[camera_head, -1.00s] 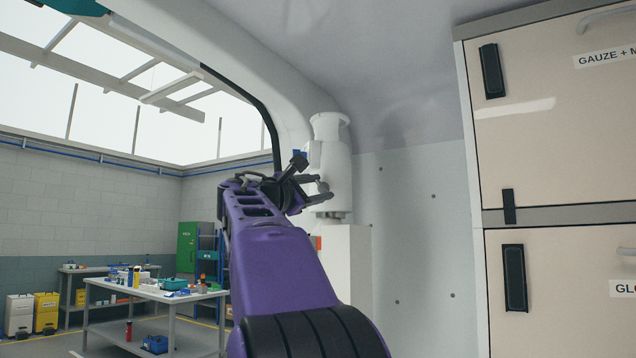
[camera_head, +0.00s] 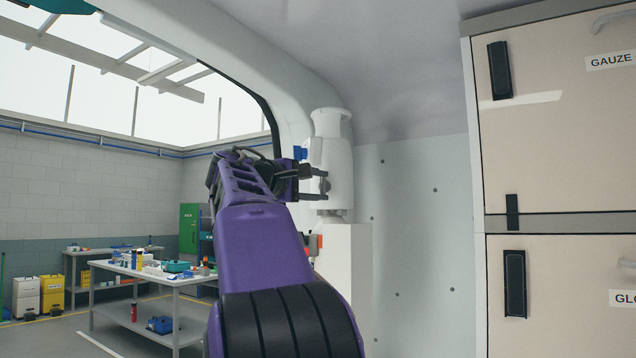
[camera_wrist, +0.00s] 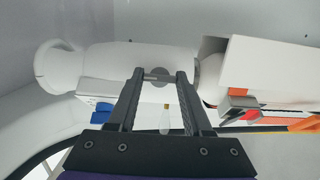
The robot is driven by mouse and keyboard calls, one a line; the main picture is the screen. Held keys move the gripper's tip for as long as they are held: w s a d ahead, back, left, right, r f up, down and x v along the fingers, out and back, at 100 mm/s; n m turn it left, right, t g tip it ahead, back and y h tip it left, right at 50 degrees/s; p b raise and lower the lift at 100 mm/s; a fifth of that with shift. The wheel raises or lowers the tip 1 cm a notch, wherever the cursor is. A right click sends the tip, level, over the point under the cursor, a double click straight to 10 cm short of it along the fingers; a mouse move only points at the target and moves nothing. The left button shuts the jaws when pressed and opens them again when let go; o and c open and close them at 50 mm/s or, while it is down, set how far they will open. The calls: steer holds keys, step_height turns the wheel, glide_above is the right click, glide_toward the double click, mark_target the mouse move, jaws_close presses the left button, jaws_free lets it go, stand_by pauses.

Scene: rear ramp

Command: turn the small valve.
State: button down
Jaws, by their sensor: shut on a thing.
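A white canister-like fitting (camera_head: 330,155) stands on a white pedestal by the wall. It lies sideways across the wrist view (camera_wrist: 120,62). The small valve, a grey round part with a short bar (camera_wrist: 161,82), sits on the fitting's side between my fingertips. My gripper (camera_head: 322,182) reaches it from the left in the head view. In the wrist view my gripper (camera_wrist: 159,75) has one finger on each side of the valve and is shut on it. The fingers hide part of the valve, and the exact contact is hard to see.
A blue handle (camera_head: 300,153) sits on the fitting just above my gripper. A red and orange part (camera_wrist: 242,100) is near the pedestal. Cabinets (camera_head: 560,150) stand at the right. A cluttered workbench (camera_head: 145,280) is farther off at left.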

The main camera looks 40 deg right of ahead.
stand_by(0.4)
steer(key=shift+c, duration=1.6)
jaws_free()
steer(key=b+v, duration=0.2)
steer(key=v, duration=1.5)
steer(key=shift+a, duration=0.2)
